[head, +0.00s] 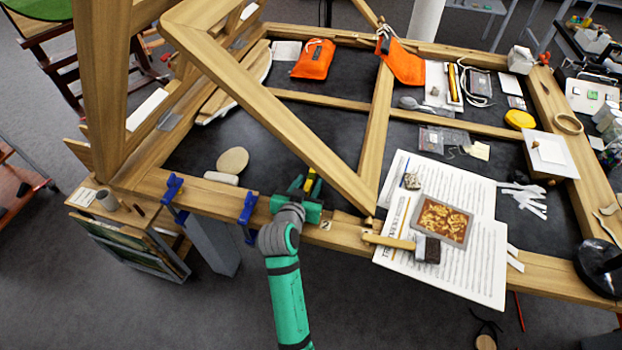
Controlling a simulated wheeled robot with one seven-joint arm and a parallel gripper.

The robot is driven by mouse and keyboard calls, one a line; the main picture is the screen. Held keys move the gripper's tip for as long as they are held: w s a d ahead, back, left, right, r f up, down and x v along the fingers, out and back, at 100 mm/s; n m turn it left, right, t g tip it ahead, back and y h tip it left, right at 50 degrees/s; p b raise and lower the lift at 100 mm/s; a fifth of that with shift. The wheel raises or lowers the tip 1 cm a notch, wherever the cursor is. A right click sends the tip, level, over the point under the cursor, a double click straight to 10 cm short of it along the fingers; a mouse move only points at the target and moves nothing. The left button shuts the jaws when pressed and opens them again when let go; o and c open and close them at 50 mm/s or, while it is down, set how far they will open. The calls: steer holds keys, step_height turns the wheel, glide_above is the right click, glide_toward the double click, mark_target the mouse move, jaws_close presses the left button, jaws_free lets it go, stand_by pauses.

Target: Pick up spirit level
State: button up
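My gripper (306,185) is at the front beam of the wooden frame, at the end of my green arm, and points away over the dark panel. A small yellow piece with dark parts (311,176) shows right at its fingers. It may be the spirit level, but it is too small and too covered to be sure. I cannot tell whether the fingers are closed on it or only beside it. No other thing in view is clearly a spirit level.
A slanting wooden beam (265,105) passes close behind and right of my gripper. Blue clamps (248,208) stand on the front beam to the left. A brush (427,249) and printed sheets (469,270) lie to the right. A pale round pad (233,160) lies left on the panel.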

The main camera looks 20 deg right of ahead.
steer(key=shift+w+d+f, duration=0.1)
steer(key=shift+w+d, duration=0.05)
steer(key=shift+w, duration=0.05)
jaws_close()
